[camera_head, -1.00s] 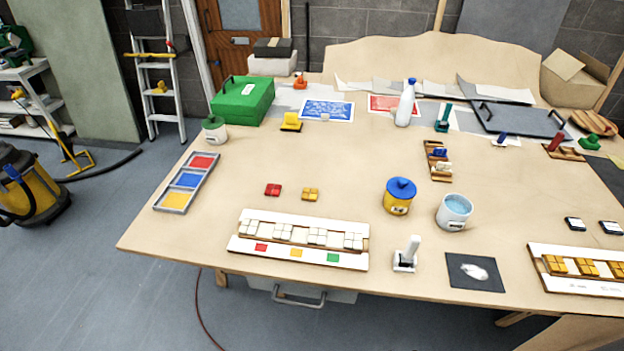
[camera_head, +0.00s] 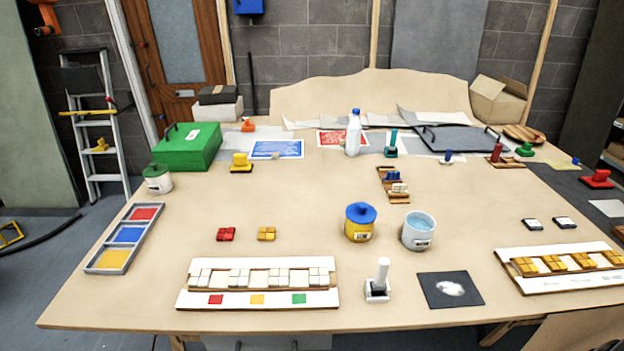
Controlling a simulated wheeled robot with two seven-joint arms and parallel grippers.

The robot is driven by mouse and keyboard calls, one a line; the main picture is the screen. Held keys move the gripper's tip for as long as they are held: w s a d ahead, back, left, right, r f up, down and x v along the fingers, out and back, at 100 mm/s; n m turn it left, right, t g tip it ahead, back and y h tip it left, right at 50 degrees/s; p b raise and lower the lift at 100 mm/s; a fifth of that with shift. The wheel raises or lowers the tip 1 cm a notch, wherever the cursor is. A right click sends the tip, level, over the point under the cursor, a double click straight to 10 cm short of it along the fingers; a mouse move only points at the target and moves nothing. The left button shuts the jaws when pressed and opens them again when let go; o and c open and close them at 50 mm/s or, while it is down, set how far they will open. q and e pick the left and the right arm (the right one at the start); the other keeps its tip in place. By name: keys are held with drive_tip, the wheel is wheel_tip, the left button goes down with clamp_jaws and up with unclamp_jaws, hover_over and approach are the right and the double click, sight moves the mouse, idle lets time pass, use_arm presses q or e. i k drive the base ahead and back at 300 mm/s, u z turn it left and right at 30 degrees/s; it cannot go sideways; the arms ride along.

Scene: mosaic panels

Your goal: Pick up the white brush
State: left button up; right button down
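A white brush-like tool (camera_head: 379,280) with an upright handle and a wider block base stands on the wooden table near its front edge, right of centre. It stands upright and nothing touches it. A dark square mat (camera_head: 433,293) with a white patch lies just to its right. Neither of my grippers shows in the head view.
Left of the white tool is a white tile rack (camera_head: 260,264). Behind it stand a yellow pot with a blue lid (camera_head: 360,232) and a white water tub (camera_head: 419,240). Another tile rack (camera_head: 590,284) lies at the right. The left-middle tabletop (camera_head: 260,200) is mostly clear.

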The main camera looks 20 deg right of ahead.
sight(378, 286)
drive_tip(key=z, duration=0.65)
drive_tip(key=k, duration=0.2)
drive_tip(key=z, duration=0.5)
